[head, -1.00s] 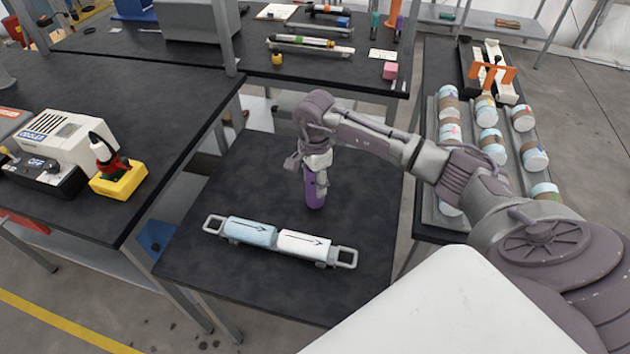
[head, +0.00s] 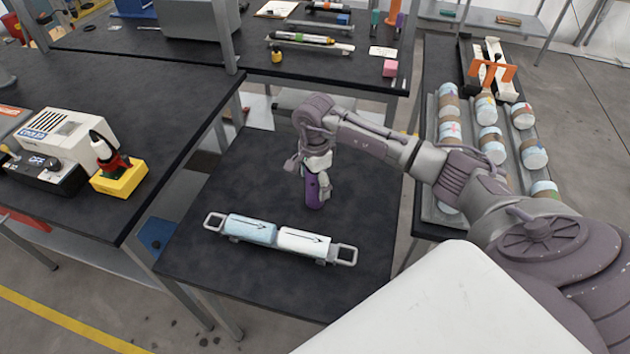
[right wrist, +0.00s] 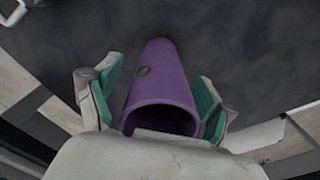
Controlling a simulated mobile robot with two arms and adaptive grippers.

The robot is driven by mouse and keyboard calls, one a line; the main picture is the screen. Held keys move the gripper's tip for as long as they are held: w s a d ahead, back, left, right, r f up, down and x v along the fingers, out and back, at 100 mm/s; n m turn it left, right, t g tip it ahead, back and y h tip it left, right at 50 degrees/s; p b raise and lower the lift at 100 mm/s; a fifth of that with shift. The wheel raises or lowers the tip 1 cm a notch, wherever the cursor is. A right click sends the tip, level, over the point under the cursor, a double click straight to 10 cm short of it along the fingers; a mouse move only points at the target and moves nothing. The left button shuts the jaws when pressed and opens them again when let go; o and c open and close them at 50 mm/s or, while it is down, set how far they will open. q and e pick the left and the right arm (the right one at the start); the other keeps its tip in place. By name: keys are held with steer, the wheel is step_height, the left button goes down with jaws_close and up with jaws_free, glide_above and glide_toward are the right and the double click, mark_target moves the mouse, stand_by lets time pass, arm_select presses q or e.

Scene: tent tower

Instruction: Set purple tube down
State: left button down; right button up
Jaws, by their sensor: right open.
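The purple tube (head: 313,189) stands on the dark table (head: 250,175), below my right gripper (head: 317,172) in the head view. In the right wrist view the purple tube (right wrist: 163,85) shows its open end toward the camera, with a small dark spot on its side. My right gripper (right wrist: 158,98) is open, with one green-padded finger on each side of the tube. A gap shows on the left side; the right finger is close to the tube, and I cannot tell whether it touches. My left gripper is not in view.
A metal carrier (head: 280,238) with a blue and a white cylinder lies in front of the tube. A rack of several labelled cans (head: 490,140) stands to the right. A yellow-based device (head: 118,176) is on the left table.

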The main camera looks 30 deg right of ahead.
step_height(320, 180, up, 12)
steer(key=b, duration=0.2)
stand_by(0.6)
